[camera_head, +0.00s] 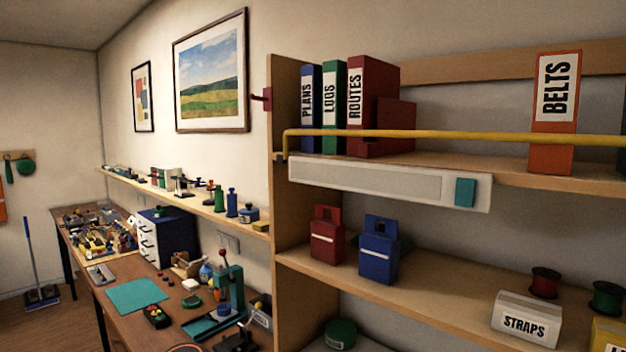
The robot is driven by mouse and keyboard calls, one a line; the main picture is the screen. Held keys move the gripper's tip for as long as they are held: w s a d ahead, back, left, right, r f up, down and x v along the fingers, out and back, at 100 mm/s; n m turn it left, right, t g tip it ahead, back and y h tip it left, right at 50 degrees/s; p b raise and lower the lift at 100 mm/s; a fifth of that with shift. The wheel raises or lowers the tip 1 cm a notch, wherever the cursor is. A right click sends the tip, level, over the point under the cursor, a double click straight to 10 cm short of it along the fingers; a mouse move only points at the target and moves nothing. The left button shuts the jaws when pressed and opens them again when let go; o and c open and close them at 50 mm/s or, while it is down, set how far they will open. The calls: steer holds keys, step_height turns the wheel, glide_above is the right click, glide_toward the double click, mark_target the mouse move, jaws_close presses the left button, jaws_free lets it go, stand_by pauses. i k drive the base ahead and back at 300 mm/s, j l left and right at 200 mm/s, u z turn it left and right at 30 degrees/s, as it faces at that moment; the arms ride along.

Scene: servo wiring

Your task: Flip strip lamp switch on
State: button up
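The strip lamp (375,183) is a long pale bar fixed under the front of the upper shelf, right of the picture's middle. Its switch (465,192) is a teal rectangular rocker near the lamp's right end. The lamp's long panel looks grey and unlit. Nothing covers the switch. My gripper does not show in this view.
A yellow rail (450,136) runs along the upper shelf front, just above the lamp. Binders and an orange BELTS box (557,112) stand behind it. Red and blue boxes (379,249) stand on the shelf below. A cluttered workbench (170,310) lies left. Space before the switch looks clear.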

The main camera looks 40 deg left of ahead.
mark_target(464, 186)
steer(key=u, duration=1.55)
